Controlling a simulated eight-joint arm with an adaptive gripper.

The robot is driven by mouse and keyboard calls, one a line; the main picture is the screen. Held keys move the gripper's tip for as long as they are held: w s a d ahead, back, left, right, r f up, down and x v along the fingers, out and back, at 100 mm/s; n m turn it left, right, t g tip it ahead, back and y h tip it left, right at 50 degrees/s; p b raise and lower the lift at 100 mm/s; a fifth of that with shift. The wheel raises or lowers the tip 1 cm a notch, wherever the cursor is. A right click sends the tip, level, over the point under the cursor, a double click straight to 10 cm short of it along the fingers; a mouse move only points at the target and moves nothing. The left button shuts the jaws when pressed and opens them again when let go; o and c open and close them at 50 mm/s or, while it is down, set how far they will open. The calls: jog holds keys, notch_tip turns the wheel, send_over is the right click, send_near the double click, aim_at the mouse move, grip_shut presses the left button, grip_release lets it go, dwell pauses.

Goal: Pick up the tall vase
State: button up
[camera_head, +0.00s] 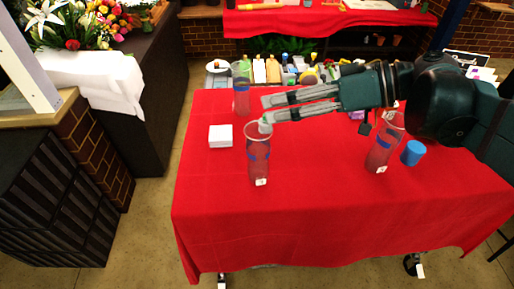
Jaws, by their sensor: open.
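Several clear vases with blue bands stand upright on the red-covered table. The front vase (259,168) is left of the table's middle and looks the tallest. A second vase (241,96) stands behind it, near the back edge. A third vase (378,158) stands to the right, its top partly hidden by my arm. My gripper (265,110) reaches in from the right, open and empty, fingers pointing left. Its fingertips are at the front vase's rim in the picture, with the lower one overlapping it. I cannot tell whether they touch.
A white box (220,136) sits left of the front vase. A blue cup (412,153) is beside the right vase. Bottles and small items (274,70) crowd beyond the back edge. The front of the red table (320,225) is clear.

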notch_tip(320, 180, up, 6)
jog(key=s+d+f+n+y+p, duration=0.1)
jog(key=s+d+n+y, duration=0.1)
jog(key=n+y, duration=0.35)
send_near(258, 144)
jog(key=shift+n, duration=0.35)
jog(key=w+a+f, duration=0.2)
jog(key=w+f, duration=0.1)
jog(key=shift+w, duration=0.2)
dwell(0.3)
jog(key=shift+x, duration=1.25)
jog(key=shift+a, duration=0.15)
jog(key=shift+b+x, duration=0.6)
jog(key=shift+x, duration=1.85)
jog(key=shift+w, duration=0.1)
jog(key=shift+c, duration=0.6)
